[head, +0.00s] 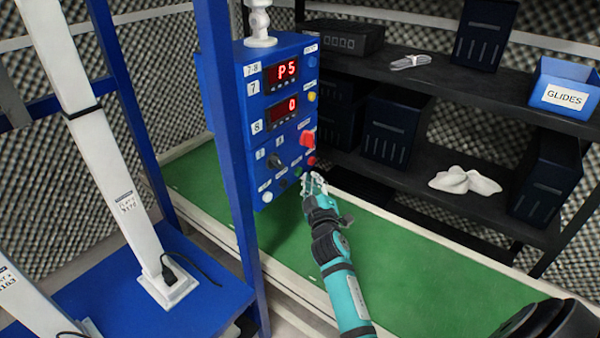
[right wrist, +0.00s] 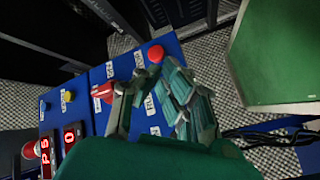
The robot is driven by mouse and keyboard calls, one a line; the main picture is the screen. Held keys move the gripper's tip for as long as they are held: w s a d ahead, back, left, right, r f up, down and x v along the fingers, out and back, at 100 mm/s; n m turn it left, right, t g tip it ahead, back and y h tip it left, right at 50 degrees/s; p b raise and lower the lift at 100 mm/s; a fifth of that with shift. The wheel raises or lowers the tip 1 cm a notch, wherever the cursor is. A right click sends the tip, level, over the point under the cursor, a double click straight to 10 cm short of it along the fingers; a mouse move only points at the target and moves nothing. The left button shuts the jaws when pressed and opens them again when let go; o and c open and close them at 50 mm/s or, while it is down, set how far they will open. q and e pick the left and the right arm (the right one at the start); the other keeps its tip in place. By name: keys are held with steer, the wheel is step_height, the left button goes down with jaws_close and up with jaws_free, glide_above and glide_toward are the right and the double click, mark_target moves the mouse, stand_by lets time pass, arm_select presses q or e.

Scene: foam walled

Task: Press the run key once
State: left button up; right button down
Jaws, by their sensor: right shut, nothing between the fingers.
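A blue control box (head: 225,110) stands upright at centre left in the head view. Its face carries a red display reading P5 (head: 282,72), another reading 0 (head: 283,109), a red switch (head: 307,138), a red button (head: 311,161), a green button (head: 298,171) and a black knob (head: 275,161). My left gripper is out of view.
A green surface (head: 400,265) lies under my right arm. A blue post (head: 228,150) and white leaning columns (head: 85,110) stand left.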

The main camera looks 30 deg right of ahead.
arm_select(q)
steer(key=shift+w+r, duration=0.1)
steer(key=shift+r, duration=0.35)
arm_select(e)
steer(key=shift+w+a, duration=0.2)
steer(key=shift+w, duration=0.2)
steer(key=shift+w, duration=0.15)
